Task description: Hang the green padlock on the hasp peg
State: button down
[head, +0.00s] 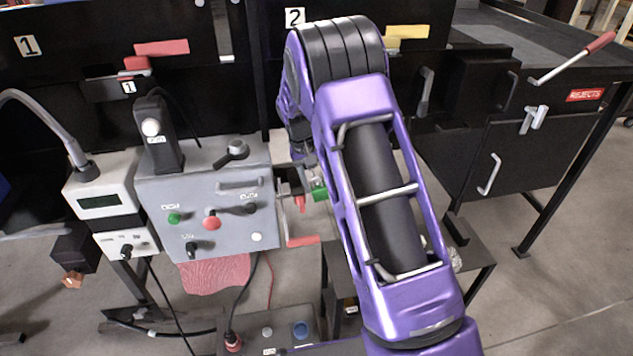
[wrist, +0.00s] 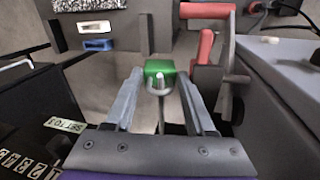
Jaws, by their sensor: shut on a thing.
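The green padlock (wrist: 160,68) is between the fingertips of my gripper (wrist: 160,76) in the wrist view, with its silver shackle toward the camera. My gripper is shut on it and holds it up near the right side of the grey control box. In the head view the padlock (head: 320,193) shows as a small green block beside my purple arm, which hides most of the gripper. A silver hasp-like fitting (head: 533,118) is on the front of the black rejects cabinet at the right, well away from the padlock. I cannot tell for sure that it bears the hasp peg.
The grey control box (head: 205,205) with knobs stands left of my gripper. A red-handled crank (head: 303,241) is close beside the padlock. The rejects cabinet (head: 545,150) has a red-tipped lever (head: 600,42) on top. Floor is clear at the lower right.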

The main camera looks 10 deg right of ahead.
jog(key=shift+c, duration=0.8)
grip_release()
jog(key=shift+a, duration=0.25)
